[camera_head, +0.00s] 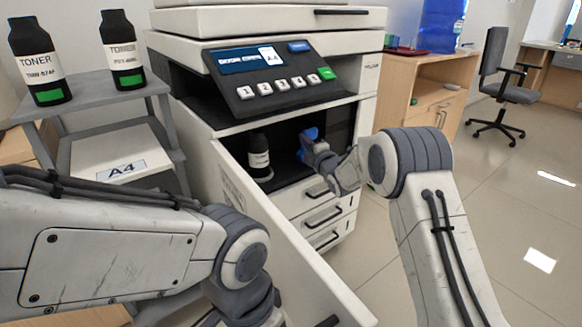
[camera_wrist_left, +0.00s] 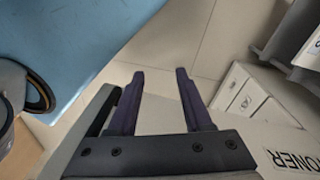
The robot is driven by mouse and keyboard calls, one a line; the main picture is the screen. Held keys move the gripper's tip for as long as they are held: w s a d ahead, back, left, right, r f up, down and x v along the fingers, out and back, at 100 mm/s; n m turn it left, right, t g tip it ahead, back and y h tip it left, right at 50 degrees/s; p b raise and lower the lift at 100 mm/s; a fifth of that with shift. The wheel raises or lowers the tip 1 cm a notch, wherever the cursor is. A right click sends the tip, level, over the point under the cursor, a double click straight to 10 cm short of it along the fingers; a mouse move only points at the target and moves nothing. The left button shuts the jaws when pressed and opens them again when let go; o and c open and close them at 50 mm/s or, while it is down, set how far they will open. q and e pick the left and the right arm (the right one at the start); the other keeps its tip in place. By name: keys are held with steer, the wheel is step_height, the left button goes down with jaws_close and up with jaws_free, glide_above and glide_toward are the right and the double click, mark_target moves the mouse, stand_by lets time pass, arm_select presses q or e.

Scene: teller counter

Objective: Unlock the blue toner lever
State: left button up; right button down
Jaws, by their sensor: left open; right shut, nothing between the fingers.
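The blue toner lever (camera_head: 311,133) shows inside the open front bay of the white printer (camera_head: 205,95). My right gripper (camera_head: 307,143) is shut with nothing between its fingers; its tips are at the lever, partly in front of it. I cannot tell whether they touch it. A black toner bottle (camera_head: 258,158) with a white label stands in the bay, left of the lever. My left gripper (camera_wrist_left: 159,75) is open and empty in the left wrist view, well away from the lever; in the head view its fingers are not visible.
The printer's open front door (camera_head: 285,243) sticks out between my arms. Two toner bottles (camera_head: 38,68) (camera_head: 123,50) stand on a grey shelf (camera_head: 88,92) at the left, above an A4 box (camera_head: 125,150).

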arm_select(q)
steer(key=shift+s+r, duration=0.2)
steer(key=shift+s, duration=0.15)
arm_select(e)
steer(key=s, duration=1.1)
steer(key=shift+s+d, duration=0.3)
steer(key=shift+d, duration=0.1)
arm_select(q)
steer(key=shift+p, duration=0.3)
arm_select(e)
steer(key=shift+r, duration=0.1)
